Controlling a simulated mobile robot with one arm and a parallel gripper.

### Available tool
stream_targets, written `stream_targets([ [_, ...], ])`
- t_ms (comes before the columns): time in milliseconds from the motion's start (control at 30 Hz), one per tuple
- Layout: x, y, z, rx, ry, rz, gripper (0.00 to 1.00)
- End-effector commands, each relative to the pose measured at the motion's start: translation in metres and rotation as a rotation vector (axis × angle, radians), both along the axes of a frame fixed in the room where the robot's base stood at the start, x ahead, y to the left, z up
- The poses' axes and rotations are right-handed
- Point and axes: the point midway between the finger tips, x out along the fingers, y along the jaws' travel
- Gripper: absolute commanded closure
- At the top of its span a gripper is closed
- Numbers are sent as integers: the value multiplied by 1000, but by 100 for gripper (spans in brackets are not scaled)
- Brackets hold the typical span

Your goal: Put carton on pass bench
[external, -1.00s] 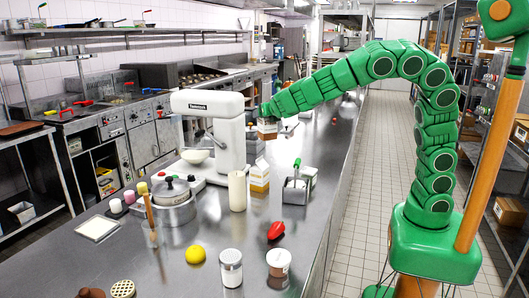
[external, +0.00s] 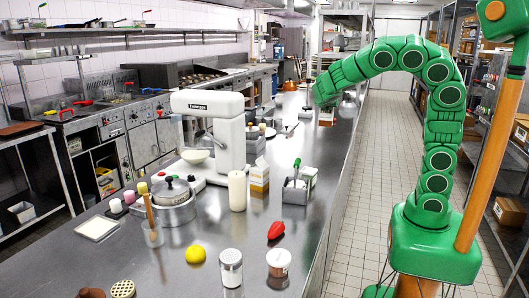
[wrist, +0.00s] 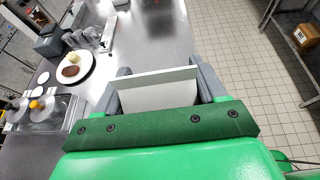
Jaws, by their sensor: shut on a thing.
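My gripper (external: 324,103) is shut on a carton (external: 326,117), held over the right side of the long steel bench. In the wrist view the carton (wrist: 155,90) shows as a pale, upright panel between the grey fingers. The gap between carton and bench top is hard to judge. I cannot tell which part of the long steel bench (external: 215,268) is the pass bench.
A plate of food (wrist: 92,72) lies left of my gripper in the wrist view. Bare steel lies ahead; tiled floor is right.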

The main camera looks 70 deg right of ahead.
Motion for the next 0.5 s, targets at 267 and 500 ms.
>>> stream_targets([
  [267,-19,-13,-23,-5,4,-55,83],
  [500,-19,-13,-69,-5,6,-52,83],
])
